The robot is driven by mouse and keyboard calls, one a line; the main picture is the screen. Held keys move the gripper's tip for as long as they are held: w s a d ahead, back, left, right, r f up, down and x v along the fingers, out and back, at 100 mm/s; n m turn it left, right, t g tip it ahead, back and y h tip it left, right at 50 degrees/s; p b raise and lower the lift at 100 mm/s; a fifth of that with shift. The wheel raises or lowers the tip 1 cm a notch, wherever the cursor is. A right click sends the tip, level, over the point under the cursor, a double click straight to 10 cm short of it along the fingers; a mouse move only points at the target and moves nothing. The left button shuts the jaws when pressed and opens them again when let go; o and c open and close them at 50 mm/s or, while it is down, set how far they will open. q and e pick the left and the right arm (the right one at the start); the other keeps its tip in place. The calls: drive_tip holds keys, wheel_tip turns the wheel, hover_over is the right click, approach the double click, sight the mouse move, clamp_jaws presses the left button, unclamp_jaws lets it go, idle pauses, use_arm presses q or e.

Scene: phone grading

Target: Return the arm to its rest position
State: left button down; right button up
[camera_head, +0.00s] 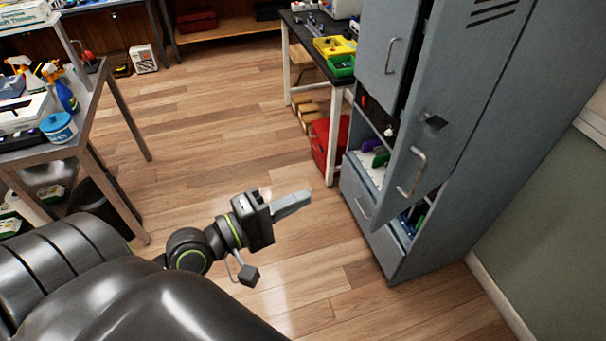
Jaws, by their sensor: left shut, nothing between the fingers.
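My left arm comes in from the lower left, its dark links large in the camera head view. My left gripper (291,205) is shut and empty. It points right, above the bare wood floor, toward the grey cabinet but apart from it. My right gripper is not in view.
A grey metal cabinet (480,130) stands at the right with a door ajar and coloured items on its shelves. A metal table (85,115) with spray bottles and a blue tub (58,128) is at the left. A dark workbench (318,55) with yellow and green bins stands behind. The middle floor (215,120) is clear.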

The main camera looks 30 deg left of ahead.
use_arm(q)
drive_tip(key=w+a+f+m+g+y, duration=0.1)
drive_tip(key=a+f+g+y, duration=0.3)
drive_tip(key=f, duration=1)
drive_tip(key=w+a+f+m+y, duration=0.1)
drive_tip(key=a+f+y, duration=0.35)
drive_tip(key=f, duration=0.95)
drive_tip(key=s+a+f+m+g, duration=0.2)
drive_tip(key=s+f, duration=0.2)
drive_tip(key=f, duration=0.5)
drive_tip(key=s+a+f+m+g, duration=0.1)
drive_tip(key=s+a+f+g, duration=0.2)
drive_tip(key=f, duration=0.6)
drive_tip(key=s+d+f+m+g, duration=0.3)
drive_tip(key=s+f, duration=0.4)
drive_tip(key=s, duration=0.4)
drive_tip(key=s+d+f+m+g+b, duration=0.1)
drive_tip(key=s+d+f+m+g, duration=0.1)
drive_tip(key=s+f, duration=0.6)
drive_tip(key=s+m+g, duration=0.1)
drive_tip(key=s+m, duration=0.1)
drive_tip(key=s, duration=0.2)
drive_tip(key=shift+d+f+m, duration=0.2)
drive_tip(key=shift+d+m, duration=0.2)
drive_tip(key=c, duration=2.1)
unclamp_jaws()
